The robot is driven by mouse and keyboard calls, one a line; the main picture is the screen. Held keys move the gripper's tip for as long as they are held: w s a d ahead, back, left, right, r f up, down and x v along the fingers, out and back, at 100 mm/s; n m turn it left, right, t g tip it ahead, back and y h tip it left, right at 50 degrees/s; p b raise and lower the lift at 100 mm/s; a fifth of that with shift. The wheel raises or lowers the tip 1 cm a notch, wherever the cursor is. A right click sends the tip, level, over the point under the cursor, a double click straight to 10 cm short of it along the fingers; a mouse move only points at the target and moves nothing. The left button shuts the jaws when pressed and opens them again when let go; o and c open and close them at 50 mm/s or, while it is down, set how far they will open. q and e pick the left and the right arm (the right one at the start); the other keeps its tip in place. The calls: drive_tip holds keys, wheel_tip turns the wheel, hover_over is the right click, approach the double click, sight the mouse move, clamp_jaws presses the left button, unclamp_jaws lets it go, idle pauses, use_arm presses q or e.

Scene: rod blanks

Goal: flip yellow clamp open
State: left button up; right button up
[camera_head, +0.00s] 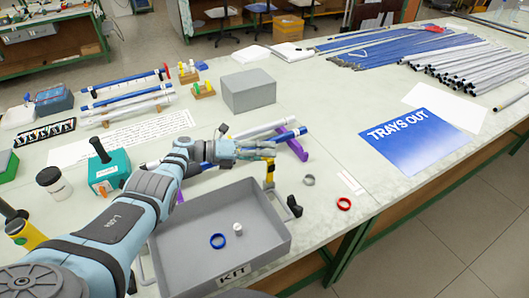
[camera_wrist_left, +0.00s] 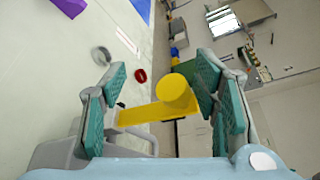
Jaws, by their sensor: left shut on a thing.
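In the left wrist view, a yellow bar and a round yellow end of the clamp (camera_wrist_left: 150,113) lie between the fingers. My left gripper (camera_head: 264,150) reaches in from the left to the clamp's top and is shut on it. In the wrist view, the teal pads of my left gripper (camera_wrist_left: 160,92) stand on both sides of the yellow part. My right gripper is not in view.
A blue ring (camera_head: 218,241) and a white piece (camera_head: 238,228) lie in the tray. A grey ring (camera_head: 309,180) and red ring (camera_head: 344,204) lie right of it. Rods on a purple stand (camera_head: 297,149) are just behind my gripper. The table around the blue sign (camera_head: 415,145) is flat.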

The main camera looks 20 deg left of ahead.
use_arm(q)
drive_tip(key=shift+s+f, duration=0.15)
drive_tip(key=f+b+v, duration=0.1)
drive_tip(key=b+v, duration=0.1)
drive_tip(key=v, duration=0.6)
drive_tip(key=w+a+f+b+v, duration=0.1)
drive_tip(key=f+b+v, duration=0.1)
drive_tip(key=v, duration=0.6)
drive_tip(key=shift+a+r, duration=0.2)
drive_tip(key=shift+r, duration=0.25)
drive_tip(key=shift+s, duration=0.15)
wheel_tip(320, 180, up, 10)
idle(0.6)
